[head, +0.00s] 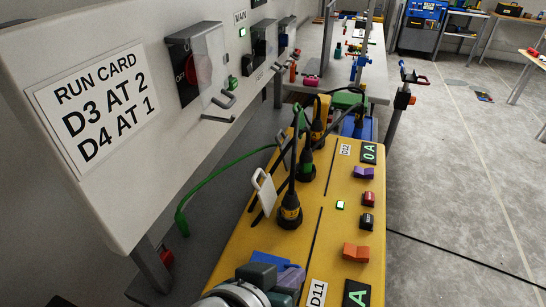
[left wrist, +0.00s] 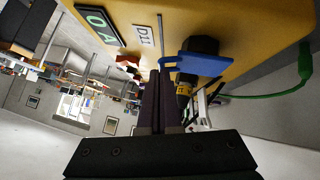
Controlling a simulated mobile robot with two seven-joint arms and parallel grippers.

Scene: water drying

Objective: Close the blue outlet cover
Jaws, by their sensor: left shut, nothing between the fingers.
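The blue outlet cover (left wrist: 200,64) is a flat plate at the upper middle of the left wrist view, just beyond my fingertips. It stands out from the yellow panel, with a black and yellow plug (left wrist: 184,90) beside it. In the head view a blue part (head: 262,260) of it shows behind my left gripper (head: 291,277), which is at the bottom middle. The gripper's fingers (left wrist: 161,98) are together and empty, close to the cover; I cannot tell whether they touch it. My right gripper is not in view.
The yellow panel (head: 240,245) carries a standing black and yellow plug (head: 290,210), a white cover (head: 265,192), an orange rocker (head: 356,252) and a purple rocker (head: 363,172). A run card (head: 105,105) hangs at left. The floor (head: 450,190) at right is mostly clear.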

